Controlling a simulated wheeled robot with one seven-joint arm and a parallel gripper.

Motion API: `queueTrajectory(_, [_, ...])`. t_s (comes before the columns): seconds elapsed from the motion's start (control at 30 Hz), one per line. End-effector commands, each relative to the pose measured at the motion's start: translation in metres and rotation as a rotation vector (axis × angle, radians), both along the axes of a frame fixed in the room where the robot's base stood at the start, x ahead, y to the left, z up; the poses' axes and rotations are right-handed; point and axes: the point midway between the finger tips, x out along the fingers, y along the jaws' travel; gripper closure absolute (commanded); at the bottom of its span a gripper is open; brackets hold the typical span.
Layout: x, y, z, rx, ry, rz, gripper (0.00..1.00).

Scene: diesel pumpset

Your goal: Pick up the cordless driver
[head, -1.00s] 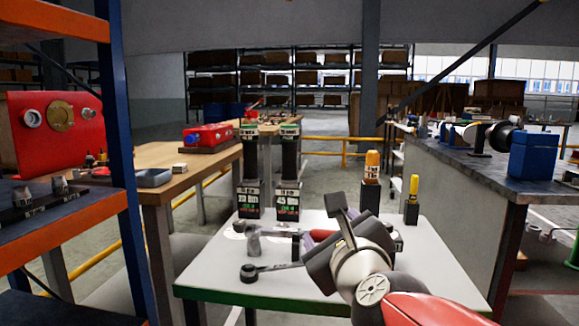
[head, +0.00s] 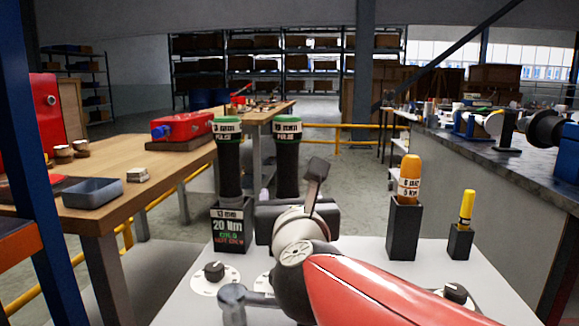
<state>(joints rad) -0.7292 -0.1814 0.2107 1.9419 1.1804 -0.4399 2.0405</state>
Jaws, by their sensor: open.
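Two dark upright tools with green tops stand on the white table. The left one (head: 229,165) is in a black holder (head: 231,228) marked 20 Nm. The right one (head: 288,160) rises behind my gripper, which hides its lower part and holder. An orange-handled tool (head: 409,180) and a smaller yellow one (head: 467,207) stand in black holders on the right. I cannot tell for sure which is the cordless driver; the green-topped tools look most like it. My gripper (head: 306,195) is open and appears empty, in front of the right green-topped tool. Any contact is unclear.
The white table (head: 185,300) also bears a dial knob on the left (head: 214,272), another on the right (head: 455,293) and a grey tool (head: 232,300) by my arm. A wooden bench (head: 150,195) with a blue tray (head: 92,193) stands left, a grey-topped bench (head: 500,165) right.

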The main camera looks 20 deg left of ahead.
Motion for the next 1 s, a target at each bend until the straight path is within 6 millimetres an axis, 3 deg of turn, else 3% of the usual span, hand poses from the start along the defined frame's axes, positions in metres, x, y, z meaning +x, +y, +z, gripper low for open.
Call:
queueTrajectory(0.17, [0.007, 0.004, 0.000, 0.000, 0.000, 0.000, 0.39])
queueTrajectory(0.7, [0.067, 0.036, -0.002, -0.002, -0.001, 0.000, 0.39])
queueTrajectory(1.0, [0.069, 0.037, -0.002, -0.002, -0.001, 0.000, 0.41])
